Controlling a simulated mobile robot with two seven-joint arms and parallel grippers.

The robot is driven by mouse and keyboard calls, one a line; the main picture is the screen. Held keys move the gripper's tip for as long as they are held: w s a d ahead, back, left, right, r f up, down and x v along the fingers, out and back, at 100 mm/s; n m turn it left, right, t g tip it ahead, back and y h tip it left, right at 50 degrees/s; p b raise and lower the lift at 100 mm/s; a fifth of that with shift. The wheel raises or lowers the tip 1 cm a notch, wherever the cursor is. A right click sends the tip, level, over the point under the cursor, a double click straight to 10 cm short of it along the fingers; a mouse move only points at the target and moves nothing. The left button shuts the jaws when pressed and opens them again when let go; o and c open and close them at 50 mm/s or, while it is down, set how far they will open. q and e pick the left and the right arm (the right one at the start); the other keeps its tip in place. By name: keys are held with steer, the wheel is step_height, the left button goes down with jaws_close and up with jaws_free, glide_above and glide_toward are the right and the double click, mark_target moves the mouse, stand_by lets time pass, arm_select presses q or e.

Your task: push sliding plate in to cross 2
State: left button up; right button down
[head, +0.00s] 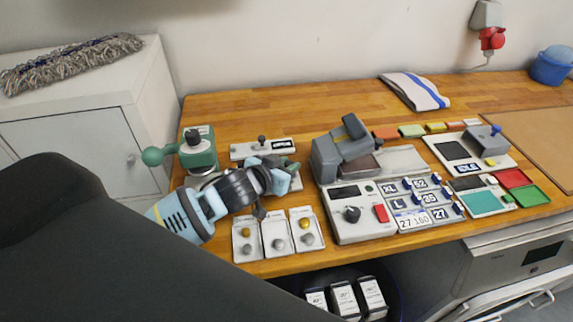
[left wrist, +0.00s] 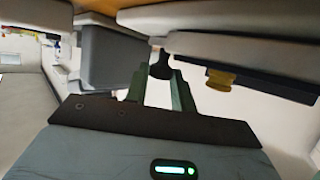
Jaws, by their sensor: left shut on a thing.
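My left arm comes in from the lower left, and its gripper (head: 288,172) is low over the bench, left of the grey press. In the left wrist view the green fingers of the gripper (left wrist: 158,84) are shut on a black knob (left wrist: 160,66). The knob stands out from a light grey plate (left wrist: 145,20). In the head view a light plate (head: 242,150) with a dark knob and small label lies just behind my gripper, which partly hides it. I cannot tell which part slides, and no cross marks are readable. My right gripper does not show.
Three small trays with knobs (head: 277,235) stand in front of my gripper. A green hand press (head: 199,150) is to the left, and the grey press (head: 335,155) to the right. A control panel (head: 352,213) lies before it.

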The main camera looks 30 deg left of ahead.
arm_select(q)
jaws_close()
steer(key=shift+a, duration=0.1)
steer(key=s+a, duration=0.2)
steer(key=a, duration=0.1)
steer(key=shift+s+a, duration=0.2)
steer(key=shift+s, duration=0.2)
steer(key=o, duration=0.9)
jaws_free()
steer(key=shift+v, duration=3.9)
